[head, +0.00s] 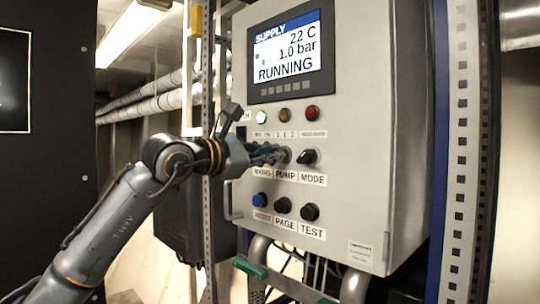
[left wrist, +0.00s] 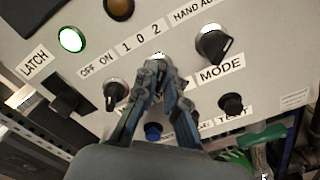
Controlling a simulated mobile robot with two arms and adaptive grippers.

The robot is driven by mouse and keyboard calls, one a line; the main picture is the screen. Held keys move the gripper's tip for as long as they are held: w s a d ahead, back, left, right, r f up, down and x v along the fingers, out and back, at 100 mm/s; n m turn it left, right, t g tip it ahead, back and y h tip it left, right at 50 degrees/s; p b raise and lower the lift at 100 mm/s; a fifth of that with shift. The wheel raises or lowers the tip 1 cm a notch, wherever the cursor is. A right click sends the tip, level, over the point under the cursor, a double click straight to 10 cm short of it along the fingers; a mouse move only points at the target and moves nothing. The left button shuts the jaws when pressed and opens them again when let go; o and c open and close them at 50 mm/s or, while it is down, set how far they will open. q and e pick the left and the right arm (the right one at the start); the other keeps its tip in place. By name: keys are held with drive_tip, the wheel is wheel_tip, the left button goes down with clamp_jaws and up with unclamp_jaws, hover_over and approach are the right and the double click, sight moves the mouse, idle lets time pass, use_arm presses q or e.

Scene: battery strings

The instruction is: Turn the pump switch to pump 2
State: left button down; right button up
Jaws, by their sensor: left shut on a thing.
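The pump switch (head: 287,155) is a knob in the middle of the switch row on the grey cabinet, above the PUMP label. My left gripper (head: 280,153) reaches it from the left and is shut on it. In the left wrist view my gripper's fingers (left wrist: 157,75) close around the knob below the "1 0 2" scale (left wrist: 141,38). The fingers hide most of the knob, so I cannot tell which number it points at. My right gripper is in neither view.
The mode switch (head: 307,157) sits close right of the pump switch; the mains switch (left wrist: 115,93) is close left. Below are a blue button (head: 260,200) and two dark ones. Above, a display (head: 290,55) reads RUNNING and a green lamp (head: 262,117) glows.

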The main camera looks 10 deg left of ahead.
use_arm(q)
drive_tip(key=c, duration=1.4)
unclamp_jaws()
drive_tip(key=v, duration=1.2)
